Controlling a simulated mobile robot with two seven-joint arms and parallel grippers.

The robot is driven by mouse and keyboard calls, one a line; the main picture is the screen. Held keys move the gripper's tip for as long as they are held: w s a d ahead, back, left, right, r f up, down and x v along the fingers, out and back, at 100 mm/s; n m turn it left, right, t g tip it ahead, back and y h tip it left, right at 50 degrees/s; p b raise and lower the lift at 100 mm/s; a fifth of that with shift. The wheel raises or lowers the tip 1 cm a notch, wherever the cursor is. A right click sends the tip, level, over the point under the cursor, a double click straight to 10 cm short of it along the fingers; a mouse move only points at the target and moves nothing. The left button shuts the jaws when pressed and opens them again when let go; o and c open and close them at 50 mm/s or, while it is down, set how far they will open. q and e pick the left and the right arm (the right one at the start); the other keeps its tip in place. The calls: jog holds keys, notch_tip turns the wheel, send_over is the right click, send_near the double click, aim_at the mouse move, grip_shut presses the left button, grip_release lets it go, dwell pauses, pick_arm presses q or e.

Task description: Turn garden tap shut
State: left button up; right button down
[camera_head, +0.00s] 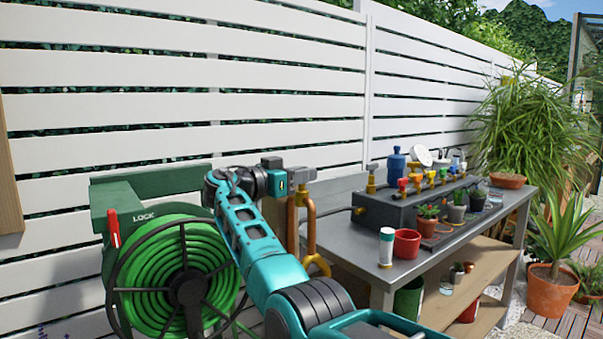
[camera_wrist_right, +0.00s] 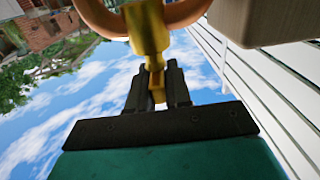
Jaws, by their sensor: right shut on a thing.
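The garden tap's copper pipe (camera_head: 309,225) stands upright to the left of the workbench, with a yellow brass piece (camera_head: 319,265) low on it. My right gripper (camera_head: 289,172) is at the top of the pipe. The right wrist view shows the brass tap (camera_wrist_right: 147,30) with the curved copper pipe (camera_wrist_right: 97,18) behind it. There my right gripper's dark fingers (camera_wrist_right: 158,88) are shut on the narrow brass end of the tap. In the head view the gripper hides this grip. I cannot tell whether the tap is open or shut. My left gripper is not in view.
A green hose reel (camera_head: 165,280) stands left of my right arm. The metal workbench (camera_head: 345,240) at the right bears a white-topped bottle (camera_head: 386,247), a red pot (camera_head: 406,243) and several coloured valves. A white slatted fence (camera_head: 270,95) runs behind.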

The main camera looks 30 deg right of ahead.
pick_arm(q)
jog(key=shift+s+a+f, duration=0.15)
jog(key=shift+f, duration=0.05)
pick_arm(e)
jog(key=shift+m+g, duration=0.4)
jog(key=shift+g, duration=0.2)
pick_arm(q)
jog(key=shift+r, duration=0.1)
pick_arm(e)
jog(key=c, duration=1.1)
grip_release()
jog(key=shift+d, duration=0.1)
jog(key=shift+c, duration=0.2)
pick_arm(q)
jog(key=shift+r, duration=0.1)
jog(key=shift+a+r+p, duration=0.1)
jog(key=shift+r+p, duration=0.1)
jog(key=shift+p, duration=0.45)
pick_arm(e)
jog(key=a, duration=1.2)
jog(key=shift+s, duration=0.4)
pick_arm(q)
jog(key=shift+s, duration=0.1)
